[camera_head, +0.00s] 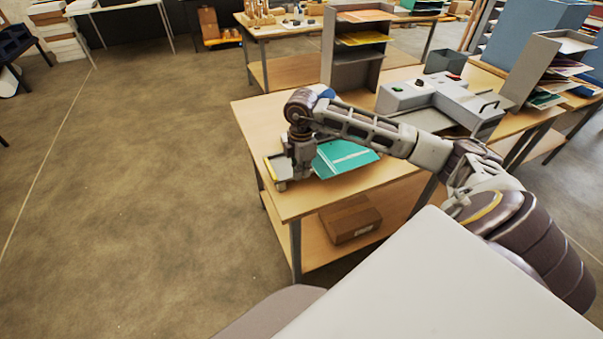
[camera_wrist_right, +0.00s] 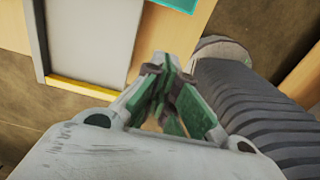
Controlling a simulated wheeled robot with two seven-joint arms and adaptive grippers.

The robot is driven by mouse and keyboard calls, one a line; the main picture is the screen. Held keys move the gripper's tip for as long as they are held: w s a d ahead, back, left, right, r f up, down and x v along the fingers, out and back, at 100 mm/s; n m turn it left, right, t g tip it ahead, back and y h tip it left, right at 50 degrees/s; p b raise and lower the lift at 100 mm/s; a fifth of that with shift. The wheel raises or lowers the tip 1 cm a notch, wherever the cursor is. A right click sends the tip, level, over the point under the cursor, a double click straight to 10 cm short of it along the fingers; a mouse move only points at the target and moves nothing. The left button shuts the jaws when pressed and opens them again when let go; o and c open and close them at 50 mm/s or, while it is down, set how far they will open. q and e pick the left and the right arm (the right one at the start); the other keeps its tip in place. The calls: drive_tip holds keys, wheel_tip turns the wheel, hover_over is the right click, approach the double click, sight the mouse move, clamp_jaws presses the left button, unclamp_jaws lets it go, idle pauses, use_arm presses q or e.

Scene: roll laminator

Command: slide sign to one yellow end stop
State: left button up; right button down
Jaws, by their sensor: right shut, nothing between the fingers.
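A teal sign with a pale stripe (camera_head: 345,157) lies on the wooden table. Part of it is hidden behind my right arm. A teal edge also shows at the top of the right wrist view (camera_wrist_right: 180,3). My right gripper (camera_head: 303,174) points down beside the sign's left edge, near the table's left corner. In the right wrist view its green-padded fingers (camera_wrist_right: 168,88) are shut with nothing between them. A yellow end stop (camera_wrist_right: 84,87) runs along the end of a pale grey tray (camera_wrist_right: 90,45), apart from the fingers. My left gripper is out of view.
A grey laminator (camera_head: 440,103) stands farther back on the wooden table (camera_head: 258,112). A grey shelf rack (camera_head: 352,65) stands behind my right arm. A cardboard box (camera_head: 351,220) sits on the lower shelf. The floor at left is clear.

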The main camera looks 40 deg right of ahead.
drive_tip(key=shift+r+p, duration=1.45)
drive_tip(key=shift+r, duration=1.2)
drive_tip(key=shift+a+f, duration=0.1)
drive_tip(key=shift+f, duration=0.05)
